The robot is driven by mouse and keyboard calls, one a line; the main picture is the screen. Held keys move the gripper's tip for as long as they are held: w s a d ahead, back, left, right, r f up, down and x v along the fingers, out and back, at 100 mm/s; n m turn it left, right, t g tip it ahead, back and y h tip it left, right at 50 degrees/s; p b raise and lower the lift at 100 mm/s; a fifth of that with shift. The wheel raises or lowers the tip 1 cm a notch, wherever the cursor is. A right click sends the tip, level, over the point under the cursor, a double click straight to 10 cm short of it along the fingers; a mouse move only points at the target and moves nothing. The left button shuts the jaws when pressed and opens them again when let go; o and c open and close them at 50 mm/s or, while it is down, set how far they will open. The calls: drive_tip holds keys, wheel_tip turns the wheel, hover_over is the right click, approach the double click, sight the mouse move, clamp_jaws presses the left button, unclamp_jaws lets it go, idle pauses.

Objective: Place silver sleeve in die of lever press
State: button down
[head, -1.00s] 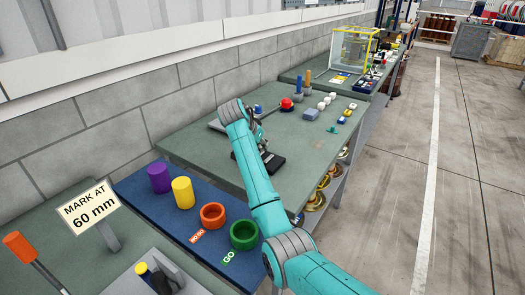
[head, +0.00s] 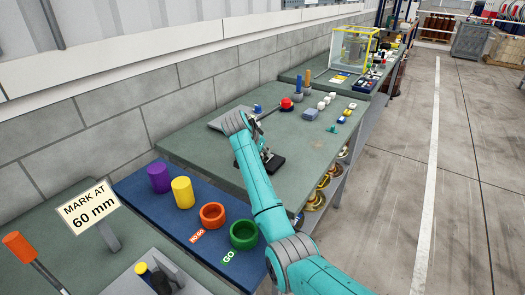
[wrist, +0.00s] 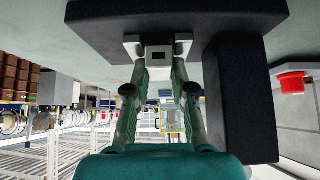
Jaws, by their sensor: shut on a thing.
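The lever press stands on the green bench, mostly hidden behind my arm in the head view. Its black base (head: 273,164) shows beside my wrist, and its lever ends in a red ball (head: 286,103). In the wrist view, the black base (wrist: 100,22) spans the top and a black column (wrist: 240,100) stands close at the right. My gripper (wrist: 158,47) is shut on a small grey piece (wrist: 158,57), apparently the silver sleeve, right at the base. The die is hidden, so I cannot tell whether the sleeve is in it.
A blue mat (head: 135,188) in front holds a purple cylinder (head: 159,177), a yellow cylinder (head: 182,192), an orange ring (head: 212,215) and a green ring (head: 244,234). Small blocks stand farther back. The bench's right part (head: 300,150) is clear.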

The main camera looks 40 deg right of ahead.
drive_tip(key=shift+f, duration=0.25)
drive_tip(key=c, duration=1)
unclamp_jaws()
drive_tip(key=shift+f, duration=0.2)
drive_tip(key=shift+r, duration=0.2)
drive_tip(key=shift+d+r+v, duration=0.1)
drive_tip(key=shift+d+v, duration=0.05)
drive_tip(key=shift+v, duration=3.1)
drive_tip(key=shift+d+r+v, duration=0.1)
drive_tip(key=shift+r+v, duration=0.05)
drive_tip(key=shift+v, duration=3.05)
drive_tip(key=shift+w, duration=0.1)
